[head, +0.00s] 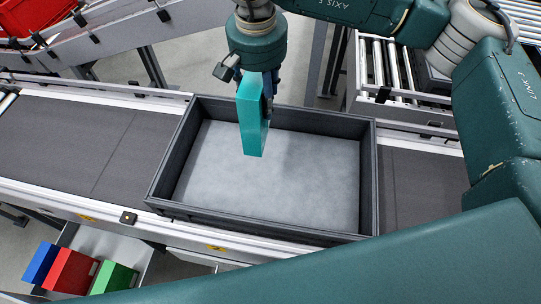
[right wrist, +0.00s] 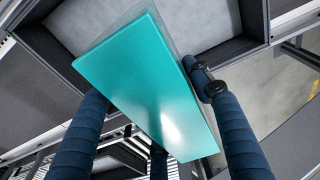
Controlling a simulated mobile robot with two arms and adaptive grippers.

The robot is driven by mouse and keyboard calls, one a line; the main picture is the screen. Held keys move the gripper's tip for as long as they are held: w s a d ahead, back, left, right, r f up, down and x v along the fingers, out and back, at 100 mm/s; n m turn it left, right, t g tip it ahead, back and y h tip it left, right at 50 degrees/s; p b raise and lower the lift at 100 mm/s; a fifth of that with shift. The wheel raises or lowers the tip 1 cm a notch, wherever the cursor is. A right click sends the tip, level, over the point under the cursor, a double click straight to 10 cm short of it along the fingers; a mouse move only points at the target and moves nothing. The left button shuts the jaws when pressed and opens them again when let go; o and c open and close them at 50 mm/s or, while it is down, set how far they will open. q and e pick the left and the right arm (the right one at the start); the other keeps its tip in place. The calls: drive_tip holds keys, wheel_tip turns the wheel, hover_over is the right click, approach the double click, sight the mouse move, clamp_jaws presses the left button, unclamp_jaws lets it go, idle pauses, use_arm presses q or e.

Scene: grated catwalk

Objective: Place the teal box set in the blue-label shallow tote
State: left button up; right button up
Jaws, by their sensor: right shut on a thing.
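The teal box set (head: 252,116) hangs upright over the dark grey shallow tote (head: 372,185), left of its middle as seen in the head view. My right gripper (head: 268,92) is shut on its upper part. In the right wrist view the teal box (right wrist: 150,90) sits between dark blue fingers, with the tote's wall (right wrist: 228,55) and light floor behind it. The tote stands on the conveyor and its visible floor is bare. I see no blue label on it. The box appears clear of the tote floor. My left gripper is not in view.
The grey conveyor belt (head: 70,145) runs left and right of the tote, with metal side rails. Blue (head: 40,263), red (head: 72,271) and green (head: 113,278) boxes sit at lower left. A red crate (head: 35,15) is at upper left. A roller conveyor (head: 385,65) stands behind.

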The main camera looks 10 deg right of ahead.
wheel_tip(320, 180, down, 19)
drive_tip(key=p, duration=0.5)
drive_tip(key=shift+p, duration=0.3)
drive_tip(key=shift+s+f, duration=0.1)
drive_tip(key=shift+f, duration=0.05)
drive_tip(key=shift+f+b, duration=0.15)
drive_tip(key=shift+b, duration=0.15)
drive_tip(key=o, duration=1.5)
